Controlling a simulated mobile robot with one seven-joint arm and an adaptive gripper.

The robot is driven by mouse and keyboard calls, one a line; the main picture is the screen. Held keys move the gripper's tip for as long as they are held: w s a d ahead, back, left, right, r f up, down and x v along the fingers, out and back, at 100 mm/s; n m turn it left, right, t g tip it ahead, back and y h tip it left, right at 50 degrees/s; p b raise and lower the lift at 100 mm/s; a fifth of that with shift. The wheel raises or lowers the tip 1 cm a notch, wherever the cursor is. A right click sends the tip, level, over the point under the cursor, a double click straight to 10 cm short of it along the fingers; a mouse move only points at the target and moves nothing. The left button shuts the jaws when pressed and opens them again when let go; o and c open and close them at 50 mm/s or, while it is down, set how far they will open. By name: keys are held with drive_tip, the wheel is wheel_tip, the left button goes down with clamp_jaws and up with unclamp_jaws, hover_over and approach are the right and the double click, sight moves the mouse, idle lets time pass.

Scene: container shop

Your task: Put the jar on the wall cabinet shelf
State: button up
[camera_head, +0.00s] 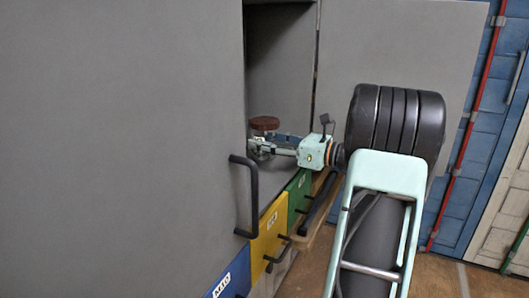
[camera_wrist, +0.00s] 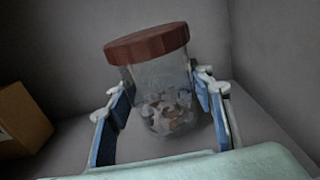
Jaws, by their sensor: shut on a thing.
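The jar (camera_wrist: 165,95) is clear glass with a brown-red lid and small pale and brown pieces inside. My gripper (camera_wrist: 162,100) is shut on it, with one blue-padded finger on each side of the glass. In the head view the jar's lid (camera_head: 265,122) shows above my gripper (camera_head: 257,150), inside the opening of the grey wall cabinet (camera_head: 280,60). The glass is mostly hidden there. In the wrist view the grey shelf (camera_wrist: 262,130) lies below and behind the jar. I cannot tell whether the jar's base touches it.
A brown box (camera_wrist: 22,122) stands left of the jar in the wrist view. The cabinet's near grey door (camera_head: 120,120) with its black handle (camera_head: 245,195) and another grey door panel (camera_head: 400,45) flank the opening. Yellow (camera_head: 268,232) and green (camera_head: 298,195) drawer fronts with handles sit below.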

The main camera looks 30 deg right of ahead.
sight(276, 155)
drive_tip(key=shift+w+d+f, duration=0.1)
drive_tip(key=shift+w+f, duration=0.1)
drive_tip(key=shift+f, duration=0.05)
drive_tip(key=shift+w+d+f, duration=0.1)
drive_tip(key=shift+f, duration=1.55)
drive_tip(key=shift+f, duration=0.15)
drive_tip(key=o, duration=1.5)
drive_tip(key=shift+c, duration=0.2)
drive_tip(key=shift+d, duration=0.15)
drive_tip(key=b+v, duration=0.1)
drive_tip(key=v, duration=1.1)
